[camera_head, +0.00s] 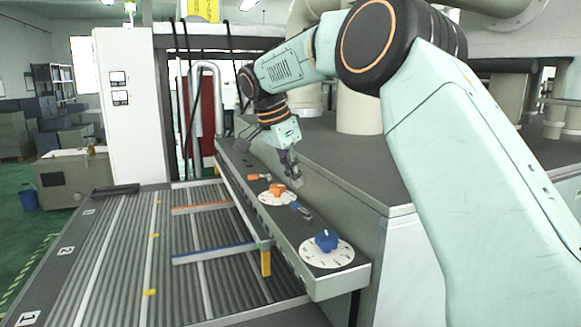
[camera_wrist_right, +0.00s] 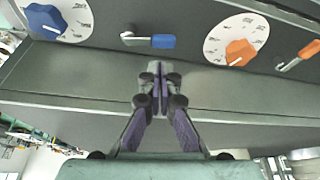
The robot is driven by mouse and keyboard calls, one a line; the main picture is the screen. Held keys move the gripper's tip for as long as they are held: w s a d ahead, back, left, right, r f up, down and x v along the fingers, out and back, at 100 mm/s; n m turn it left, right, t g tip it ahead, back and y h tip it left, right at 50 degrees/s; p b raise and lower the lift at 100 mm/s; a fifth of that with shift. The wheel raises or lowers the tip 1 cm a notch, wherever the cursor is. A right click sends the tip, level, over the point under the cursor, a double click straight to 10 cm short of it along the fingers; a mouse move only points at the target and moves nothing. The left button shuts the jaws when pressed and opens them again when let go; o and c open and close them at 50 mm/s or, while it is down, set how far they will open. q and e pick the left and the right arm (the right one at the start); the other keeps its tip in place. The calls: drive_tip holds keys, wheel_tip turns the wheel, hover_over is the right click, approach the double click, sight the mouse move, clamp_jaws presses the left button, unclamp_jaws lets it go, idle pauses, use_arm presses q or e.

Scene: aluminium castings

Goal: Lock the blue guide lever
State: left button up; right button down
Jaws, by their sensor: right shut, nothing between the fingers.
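The blue guide lever (camera_head: 296,206) sits on the narrow control panel between the orange knob (camera_head: 277,189) and the blue knob (camera_head: 326,240). In the right wrist view its blue handle (camera_wrist_right: 163,41) lies sideways, pointing right, with its metal end at the left. My right gripper (camera_head: 292,170) is above the panel, towards its far part, apart from the lever. In the right wrist view its fingers (camera_wrist_right: 160,88) are closed together and empty, lower in the picture than the lever. My left gripper is not in view.
An orange lever (camera_head: 258,177) lies at the panel's far part. Both knobs sit on white dials. Left of the panel is a ribbed conveyor table (camera_head: 120,250) with a blue guide bar (camera_head: 215,252) and an orange one (camera_head: 202,208). A grey machine block rises along the panel's right.

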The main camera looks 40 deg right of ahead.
drive_tip(key=x, duration=0.2)
drive_tip(key=d+x, duration=0.1)
drive_tip(key=x, duration=0.2)
drive_tip(key=shift+f+p, duration=0.1)
drive_tip(key=shift+p, duration=0.25)
drive_tip(key=shift+w+f, duration=0.15)
drive_tip(key=shift+f, duration=0.05)
drive_tip(key=shift+w+a, duration=0.1)
drive_tip(key=shift+a, duration=0.2)
drive_tip(key=shift+s+d, duration=0.25)
drive_tip(key=shift+s, duration=0.15)
drive_tip(key=shift+d, duration=0.15)
